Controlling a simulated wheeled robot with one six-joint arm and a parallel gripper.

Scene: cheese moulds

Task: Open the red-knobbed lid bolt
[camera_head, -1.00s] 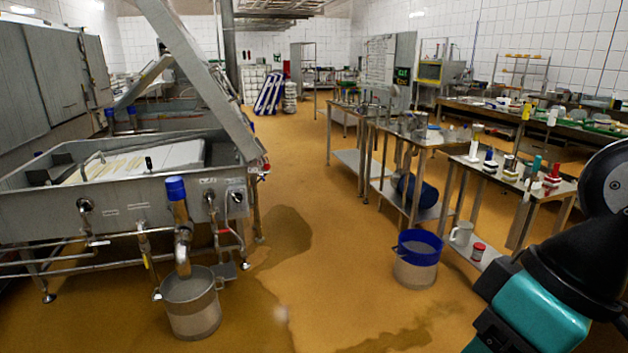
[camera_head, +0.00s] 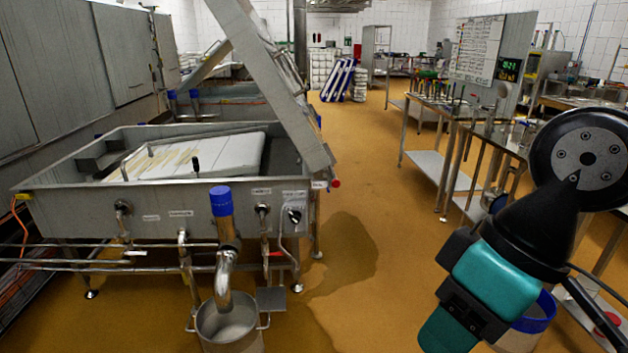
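A steel vat (camera_head: 80,207) with white slabs inside stands at left and centre. Its slanted lid (camera_head: 262,75) is raised and leans up to the left. A small red knob (camera_head: 335,184) shows at the lid's lower right end, by the vat's right corner. The bolt itself is too small to make out, and I cannot tell its position. Part of my arm fills the right side, well apart from the knob. My gripper's fingers are not in view.
A pot (camera_head: 229,325) stands on the floor under the blue-capped pipe (camera_head: 222,203). A blue-rimmed bucket (camera_head: 537,312) is partly behind my arm. A steel table (camera_head: 440,170) stands at right. The wet floor (camera_head: 370,260) between vat and table is open.

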